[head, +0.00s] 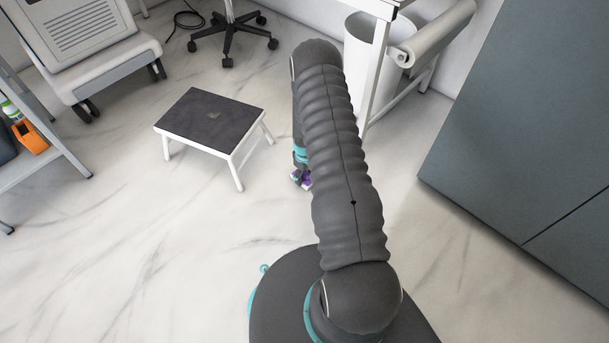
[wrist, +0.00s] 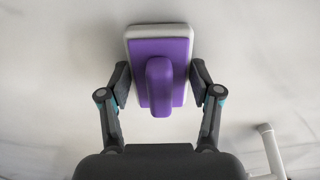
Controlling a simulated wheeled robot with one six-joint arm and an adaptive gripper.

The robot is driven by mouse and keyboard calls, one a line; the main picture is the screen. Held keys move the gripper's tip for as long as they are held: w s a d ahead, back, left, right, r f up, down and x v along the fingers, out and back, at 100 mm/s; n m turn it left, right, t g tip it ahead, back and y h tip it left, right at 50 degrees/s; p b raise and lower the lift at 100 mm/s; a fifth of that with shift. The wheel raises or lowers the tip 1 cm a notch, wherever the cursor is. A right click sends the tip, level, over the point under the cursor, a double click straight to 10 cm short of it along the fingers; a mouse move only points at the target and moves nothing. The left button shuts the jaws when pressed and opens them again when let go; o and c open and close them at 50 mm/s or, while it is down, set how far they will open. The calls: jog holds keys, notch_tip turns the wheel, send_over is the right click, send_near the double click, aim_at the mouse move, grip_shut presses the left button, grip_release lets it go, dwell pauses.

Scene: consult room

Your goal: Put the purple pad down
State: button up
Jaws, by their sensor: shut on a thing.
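The purple pad (wrist: 180,50) has a white rim and a raised purple grip on its back. In the wrist view my gripper (wrist: 160,85) is shut on it, one finger at each side. Below and around the pad the wrist view shows pale floor. In the head view only a small bit of the purple pad (head: 307,183) shows beside my arm, which hides most of my gripper (head: 301,176). I cannot tell whether the pad touches the floor.
A step stool (head: 212,118) with a dark top stands left of my gripper; its white leg (wrist: 272,150) seems to show in the wrist view. A white bin (head: 366,60) stands behind my arm, and a grey cabinet (head: 520,130) at right. Marble floor (head: 150,240) is clear at front left.

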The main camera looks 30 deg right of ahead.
jog(key=o, duration=1.2)
jog(key=a+r+t+p, duration=0.1)
jog(key=a+r, duration=0.1)
jog(key=r, duration=1.3)
jog(key=a+r+p, duration=0.1)
jog(key=a+r, duration=0.1)
jog(key=r, duration=1.3)
jog(key=s+a+r+m+t, duration=0.1)
jog(key=s+a+r, duration=0.2)
jog(key=r, duration=0.5)
jog(key=s+a+r+m+t, duration=0.1)
jog(key=s+a+r, duration=0.1)
jog(key=r, duration=0.6)
jog(key=s+a+r+t, duration=0.1)
jog(key=s+a+r, duration=0.1)
jog(key=s+r, duration=0.2)
jog(key=s+a+r+m, duration=0.1)
jog(key=s+a+r, duration=0.2)
jog(key=s, duration=0.8)
jog(key=s+a+r+m+t, duration=0.1)
jog(key=s+a+r, duration=0.1)
jog(key=s+r, duration=0.4)
jog(key=shift+s+a+t, duration=0.3)
jog(key=shift+s+a, duration=0.1)
jog(key=shift+s, duration=0.55)
